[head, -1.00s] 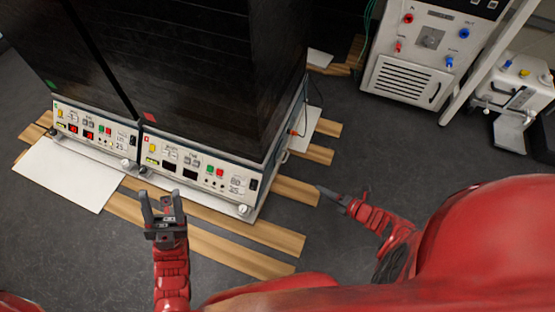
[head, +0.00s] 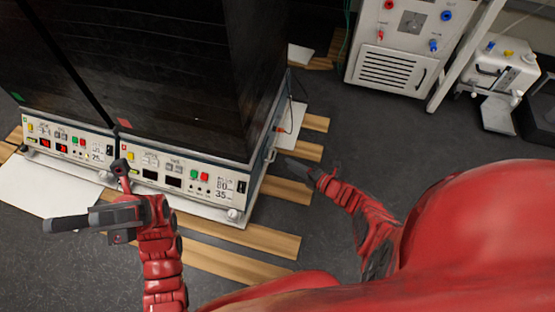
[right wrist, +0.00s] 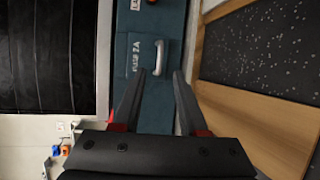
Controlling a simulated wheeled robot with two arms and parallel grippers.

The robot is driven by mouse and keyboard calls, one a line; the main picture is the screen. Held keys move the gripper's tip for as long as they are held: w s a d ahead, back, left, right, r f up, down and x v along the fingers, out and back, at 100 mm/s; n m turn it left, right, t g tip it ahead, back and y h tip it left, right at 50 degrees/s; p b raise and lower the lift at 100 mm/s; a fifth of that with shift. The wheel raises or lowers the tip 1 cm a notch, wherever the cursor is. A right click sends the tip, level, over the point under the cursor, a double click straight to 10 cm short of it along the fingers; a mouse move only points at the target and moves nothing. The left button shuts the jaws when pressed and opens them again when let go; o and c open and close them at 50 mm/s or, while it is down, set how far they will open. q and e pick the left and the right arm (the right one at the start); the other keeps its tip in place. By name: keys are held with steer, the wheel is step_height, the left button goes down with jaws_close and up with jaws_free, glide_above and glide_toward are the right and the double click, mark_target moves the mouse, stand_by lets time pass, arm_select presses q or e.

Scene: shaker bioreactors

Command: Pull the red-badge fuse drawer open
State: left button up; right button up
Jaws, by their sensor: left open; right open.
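The red badge (head: 124,124) sits on the lower front of the right-hand dark cabinet. A pale handle (head: 271,155) stands out from that unit's right side, near the base. In the right wrist view, the silver handle (right wrist: 160,57) is on a teal panel (right wrist: 152,105) with sideways lettering that seems to read fuse. My right gripper (head: 285,160) points left at this side; its open fingers (right wrist: 158,76) straddle the line of the handle, with the tips just short of it. The drawer's outline is unclear. My left gripper (head: 84,196) is open and empty before the front panels.
The green-badge unit (head: 18,97) stands to the left. Wooden slats (head: 235,228) and a white board (head: 40,185) lie on the floor. A red-orange knob (right wrist: 151,2) is on the side panel. A white instrument cabinet (head: 392,68) stands back right, with grey floor between.

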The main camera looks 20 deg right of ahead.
arm_select(q)
steer(key=s+a+r+m+t+y+b, duration=0.25)
steer(key=s+a+m+t+y, duration=0.25)
steer(key=s+m+t+y, duration=0.35)
steer(key=s+a+f+m+t+y+b, duration=0.1)
steer(key=s+a+f+m+t+y, duration=0.1)
steer(key=s+a+f+t, duration=0.3)
steer(key=a+t, duration=0.2)
steer(key=t, duration=0.2)
steer(key=shift+a+y+b, duration=0.3)
steer(key=shift+y+b, duration=0.05)
steer(key=shift+b, duration=0.05)
arm_select(e)
steer(key=x, duration=0.7)
steer(key=shift+w, duration=0.2)
arm_select(q)
steer(key=shift+s, duration=0.1)
arm_select(e)
steer(key=shift+a, duration=0.15)
jaws_close()
arm_select(q)
steer(key=shift+r, duration=0.1)
